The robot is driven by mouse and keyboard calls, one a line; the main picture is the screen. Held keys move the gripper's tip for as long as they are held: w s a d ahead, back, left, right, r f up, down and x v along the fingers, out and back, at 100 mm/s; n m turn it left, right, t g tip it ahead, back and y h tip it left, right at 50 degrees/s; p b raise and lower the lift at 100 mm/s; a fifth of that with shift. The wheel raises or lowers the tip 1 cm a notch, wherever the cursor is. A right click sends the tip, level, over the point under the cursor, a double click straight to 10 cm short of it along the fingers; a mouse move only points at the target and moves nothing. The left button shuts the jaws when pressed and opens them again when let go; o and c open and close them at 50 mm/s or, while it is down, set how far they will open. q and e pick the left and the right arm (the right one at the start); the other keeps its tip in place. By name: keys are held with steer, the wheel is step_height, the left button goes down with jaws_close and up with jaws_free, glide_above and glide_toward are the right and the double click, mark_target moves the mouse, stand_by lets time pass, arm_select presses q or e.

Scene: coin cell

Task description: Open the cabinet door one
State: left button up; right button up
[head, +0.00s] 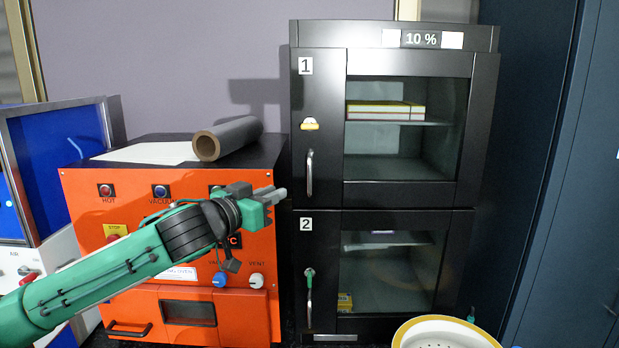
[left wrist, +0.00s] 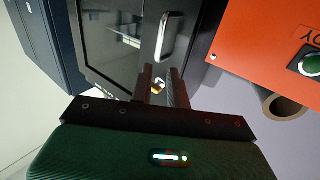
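The black cabinet's upper door (head: 323,190), labelled 1, is shut. It has a glass pane and a vertical silver handle (head: 309,173) on its left side, with a yellow-and-white lock piece (head: 310,124) above the handle. My left gripper (head: 278,194) is in front of the orange oven, just left of the handle and slightly below its middle. In the left wrist view the handle (left wrist: 169,37) lies beyond the fingertips, apart from them. The fingers (left wrist: 164,74) have a narrow gap between them and hold nothing. My right gripper is not in view.
Below is door 2 (head: 325,275) with its own handle (head: 309,298), also shut. The orange oven (head: 100,200) stands left of the cabinet, with a grey roll (head: 228,138) on top. A white, yellow-rimmed round object (head: 400,335) is at the bottom right.

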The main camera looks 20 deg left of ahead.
mark_target(308, 177)
arm_select(q)
steer(key=p+x, duration=0.5)
steer(key=x, duration=0.8)
steer(key=shift+w, duration=0.15)
steer(key=shift+w+d+f, duration=0.1)
steer(key=shift+w, duration=0.1)
jaws_close()
